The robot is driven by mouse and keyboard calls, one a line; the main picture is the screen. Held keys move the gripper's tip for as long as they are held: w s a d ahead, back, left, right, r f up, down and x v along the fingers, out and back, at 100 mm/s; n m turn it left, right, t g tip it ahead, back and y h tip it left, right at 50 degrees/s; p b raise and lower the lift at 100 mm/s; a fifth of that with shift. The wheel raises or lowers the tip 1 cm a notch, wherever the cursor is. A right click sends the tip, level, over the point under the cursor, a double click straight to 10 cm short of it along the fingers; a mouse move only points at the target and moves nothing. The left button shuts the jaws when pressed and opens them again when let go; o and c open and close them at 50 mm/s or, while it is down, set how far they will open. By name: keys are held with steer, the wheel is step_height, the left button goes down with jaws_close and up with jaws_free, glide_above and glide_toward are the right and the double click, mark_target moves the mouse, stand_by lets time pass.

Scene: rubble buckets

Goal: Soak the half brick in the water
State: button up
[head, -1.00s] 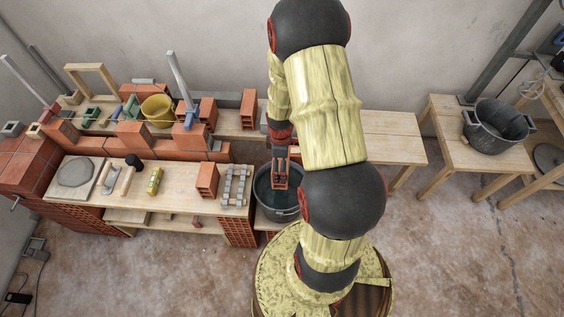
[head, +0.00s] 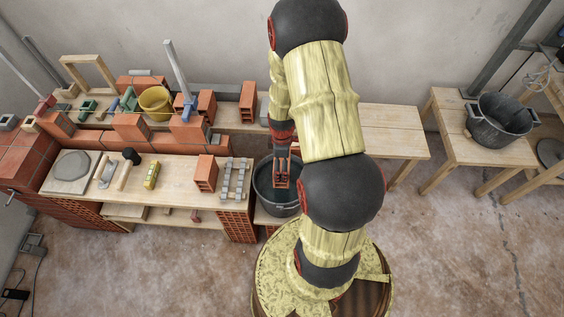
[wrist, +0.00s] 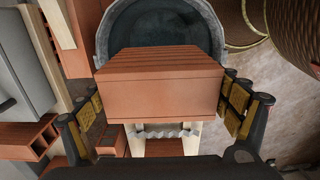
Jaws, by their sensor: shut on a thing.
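My gripper (head: 283,162) is shut on the half brick (wrist: 160,84), an orange-red block with a grooved top. Its padded fingers grip the brick from both sides in the wrist view. The brick also shows in the head view (head: 281,183), in front of the opening of a black bucket (head: 262,207). Dark water (wrist: 163,24) shows inside the bucket, beyond the brick in the wrist view. I cannot tell whether the brick's underside touches the water. The brick hides part of the bucket's near side in the wrist view.
Left of the bucket is a wooden workbench (head: 178,179) with a hollow brick (head: 205,173), a grey rack (head: 236,180) and tools. A shelf behind holds bricks and a yellow bucket (head: 155,101). Another black bucket (head: 503,118) stands on a table at right.

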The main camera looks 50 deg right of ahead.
step_height(320, 180, down, 11)
steer(key=b, duration=0.7)
steer(key=shift+f, duration=0.2)
stand_by(1.1)
steer(key=shift+r+p, duration=4.25)
steer(key=shift+r, duration=1.35)
steer(key=shift+r, duration=0.15)
steer(key=shift+r+p, duration=1.55)
steer(key=shift+r, duration=0.35)
steer(key=shift+f, duration=0.1)
